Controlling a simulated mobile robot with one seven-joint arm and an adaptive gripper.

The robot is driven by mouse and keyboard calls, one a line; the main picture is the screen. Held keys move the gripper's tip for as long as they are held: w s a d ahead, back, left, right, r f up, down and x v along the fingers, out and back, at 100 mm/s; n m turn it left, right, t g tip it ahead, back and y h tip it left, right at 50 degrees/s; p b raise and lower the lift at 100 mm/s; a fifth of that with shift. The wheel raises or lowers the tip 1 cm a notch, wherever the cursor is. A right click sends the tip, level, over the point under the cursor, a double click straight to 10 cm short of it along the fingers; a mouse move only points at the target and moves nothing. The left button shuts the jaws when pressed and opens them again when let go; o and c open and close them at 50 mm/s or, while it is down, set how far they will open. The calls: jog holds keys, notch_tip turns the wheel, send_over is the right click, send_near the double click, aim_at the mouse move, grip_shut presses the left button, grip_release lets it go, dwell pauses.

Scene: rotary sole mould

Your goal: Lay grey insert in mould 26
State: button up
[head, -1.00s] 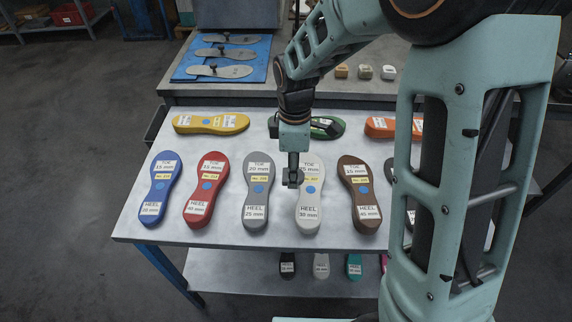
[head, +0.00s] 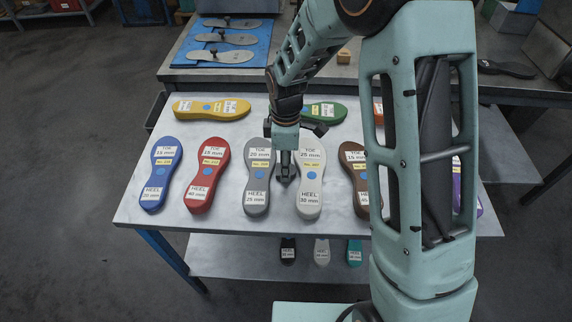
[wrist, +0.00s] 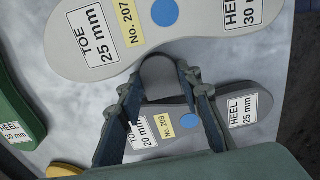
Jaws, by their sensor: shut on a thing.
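My gripper (head: 285,174) is shut on a small grey piece, which I take to be the grey insert; in the wrist view the rounded grey insert (wrist: 160,77) sits between the fingertips. The gripper points down over the table, between a dark grey sole-shaped piece (head: 257,185) marked 20 mm and 25 mm and a light grey one (head: 309,190) marked No. 207. In the wrist view, the dark grey sole (wrist: 215,112), labelled No. 209, lies partly behind the fingers. Whether the insert touches anything is unclear. I can read no number 26.
Blue (head: 160,175), red (head: 207,175) and brown (head: 358,185) soles lie in the same row. Yellow (head: 210,109) and green (head: 325,112) soles lie behind. Metal plates rest on a blue mat (head: 190,55) on the rear table. My arm hides the right side.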

jog(key=o, duration=0.8)
jog(key=shift+f, duration=0.1)
